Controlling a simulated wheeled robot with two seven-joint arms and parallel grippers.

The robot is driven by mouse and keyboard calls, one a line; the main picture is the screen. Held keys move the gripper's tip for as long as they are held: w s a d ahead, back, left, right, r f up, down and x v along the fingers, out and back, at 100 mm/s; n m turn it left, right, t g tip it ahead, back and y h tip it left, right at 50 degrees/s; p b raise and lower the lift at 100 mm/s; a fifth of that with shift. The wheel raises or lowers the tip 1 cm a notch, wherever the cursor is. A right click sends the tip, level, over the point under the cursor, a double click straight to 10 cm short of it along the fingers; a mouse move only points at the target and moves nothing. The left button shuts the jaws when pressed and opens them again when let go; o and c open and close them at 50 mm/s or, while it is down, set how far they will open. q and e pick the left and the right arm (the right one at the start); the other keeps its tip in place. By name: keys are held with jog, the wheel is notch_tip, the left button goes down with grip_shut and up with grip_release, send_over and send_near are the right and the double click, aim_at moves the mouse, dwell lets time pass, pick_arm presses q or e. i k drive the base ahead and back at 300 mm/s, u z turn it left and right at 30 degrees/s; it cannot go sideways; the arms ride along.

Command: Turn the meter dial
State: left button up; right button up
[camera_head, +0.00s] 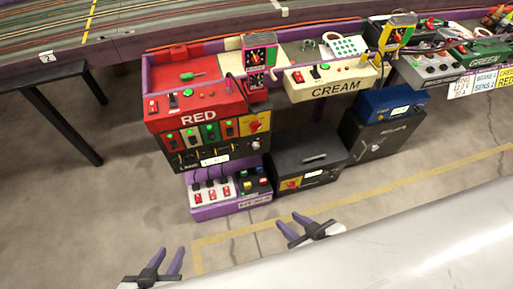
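Another meter (396,33) in a yellow frame stands to the right, behind the CREAM console. Which one is the meter dial of the task, I cannot tell. My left gripper (171,251) is low in the picture, fingers apart and empty over the floor. My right gripper (289,221) is also open and empty, in front of the dark grey box. Both are well apart from the meters.
The RED console (205,105) and CREAM console (325,85) sit along the slot track (150,18). Below are a switch box (217,201), a dark grey box (310,163) and a blue box (390,105). A dark table leg (65,125) stands left. Open floor lies in front.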

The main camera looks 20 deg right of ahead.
aim_at(255, 145)
jog(key=z, duration=2.2)
jog(key=k, duration=1)
jog(key=u, duration=1.55)
jog(key=i, duration=1)
